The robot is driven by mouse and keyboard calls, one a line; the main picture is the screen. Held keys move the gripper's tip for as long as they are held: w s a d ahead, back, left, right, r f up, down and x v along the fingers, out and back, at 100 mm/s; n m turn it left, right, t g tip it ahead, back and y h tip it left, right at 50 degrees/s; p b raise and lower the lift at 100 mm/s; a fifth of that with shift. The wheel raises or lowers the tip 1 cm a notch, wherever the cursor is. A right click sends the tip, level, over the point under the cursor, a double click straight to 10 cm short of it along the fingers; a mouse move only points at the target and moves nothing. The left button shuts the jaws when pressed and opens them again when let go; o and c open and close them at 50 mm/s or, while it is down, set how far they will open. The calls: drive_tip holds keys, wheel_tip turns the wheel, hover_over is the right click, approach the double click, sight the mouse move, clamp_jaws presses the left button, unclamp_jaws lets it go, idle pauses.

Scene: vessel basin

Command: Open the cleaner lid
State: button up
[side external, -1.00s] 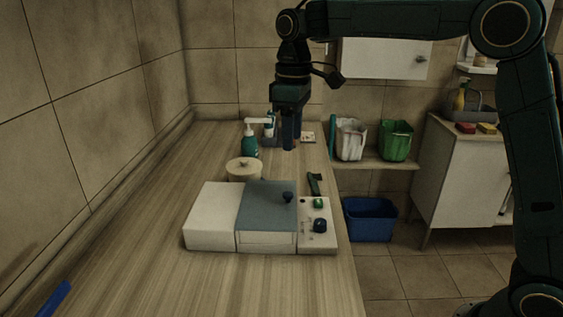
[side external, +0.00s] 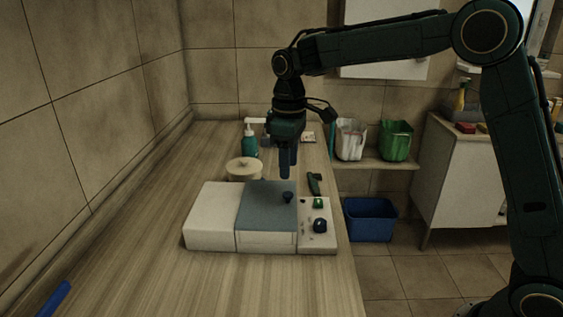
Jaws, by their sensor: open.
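The cleaner (side external: 211,216) is a white box on the wooden counter. Its blue-grey lid (side external: 262,207) lies flat and closed over the middle, with a small dark knob (side external: 287,197) near its right edge. A control panel (side external: 318,238) with a green button and a dark dial is at the cleaner's right end. My gripper (side external: 287,174) points down just above and behind the knob, apart from it. It is open and empty; the fingers overlap in this view, so the gap between them is hard to see.
A round lidded pot (side external: 244,170) and a green pump bottle (side external: 250,143) stand behind the cleaner. A dark-handled brush (side external: 314,184) lies behind the panel. A blue bin (side external: 369,219) is on the floor to the right. The counter's front is mostly clear.

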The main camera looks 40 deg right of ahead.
sight(288, 194)
wheel_tip(288, 194, down, 8)
drive_tip(key=shift+r, duration=0.25)
clamp_jaws()
idle(0.3)
